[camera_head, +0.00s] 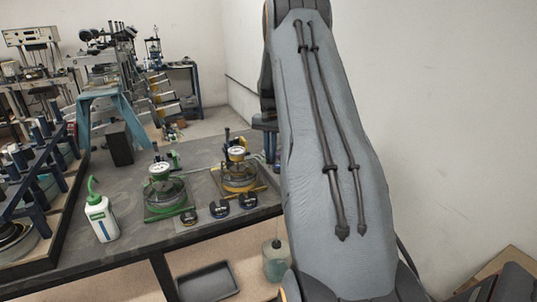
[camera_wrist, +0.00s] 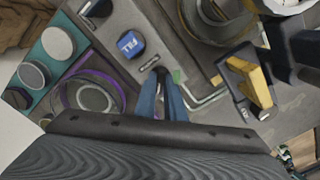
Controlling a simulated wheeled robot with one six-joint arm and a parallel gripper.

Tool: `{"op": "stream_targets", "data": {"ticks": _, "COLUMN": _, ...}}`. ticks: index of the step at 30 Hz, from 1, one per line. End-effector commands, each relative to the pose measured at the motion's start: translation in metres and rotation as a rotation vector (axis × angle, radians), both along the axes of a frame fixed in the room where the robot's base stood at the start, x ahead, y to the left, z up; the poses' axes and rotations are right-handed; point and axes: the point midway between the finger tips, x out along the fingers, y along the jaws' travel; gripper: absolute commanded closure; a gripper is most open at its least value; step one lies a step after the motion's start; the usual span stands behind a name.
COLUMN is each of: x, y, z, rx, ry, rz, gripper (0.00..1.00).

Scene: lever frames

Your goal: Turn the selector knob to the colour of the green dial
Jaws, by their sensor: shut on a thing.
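In the head view a white-faced gauge with green parts, the green dial (camera_head: 160,169), stands on its green base on the bench. A similar yellow dial (camera_head: 237,154) stands to its right. In the wrist view my gripper (camera_wrist: 163,82) shows as two blue-grey fingers close together, pointing down at a grey panel. They are shut on a small dark thing, seemingly the selector knob, which they mostly hide. A small green patch (camera_wrist: 177,76) shows just right of the fingertips. My arm hides the gripper in the head view.
In the wrist view a blue block marked FILL (camera_wrist: 130,44) sits left of the fingers and a yellow handle (camera_wrist: 252,82) to the right. In the head view a white bottle with a green spout (camera_head: 101,218) stands at the bench's front left; a tray (camera_head: 205,283) lies below.

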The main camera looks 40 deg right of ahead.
Motion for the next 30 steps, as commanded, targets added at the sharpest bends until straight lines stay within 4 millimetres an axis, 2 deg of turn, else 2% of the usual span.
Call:
{"op": "stream_targets", "data": {"ticks": 8, "x": 0.0047, "y": -0.0008, "z": 0.0015, "rx": -0.004, "ry": -0.012, "rz": 0.200, "gripper": 1.00}}
{"op": "stream_targets", "data": {"ticks": 30, "x": 0.0055, "y": -0.0013, "z": 0.0034, "rx": -0.009, "ry": -0.014, "rz": 0.903, "gripper": 1.00}}
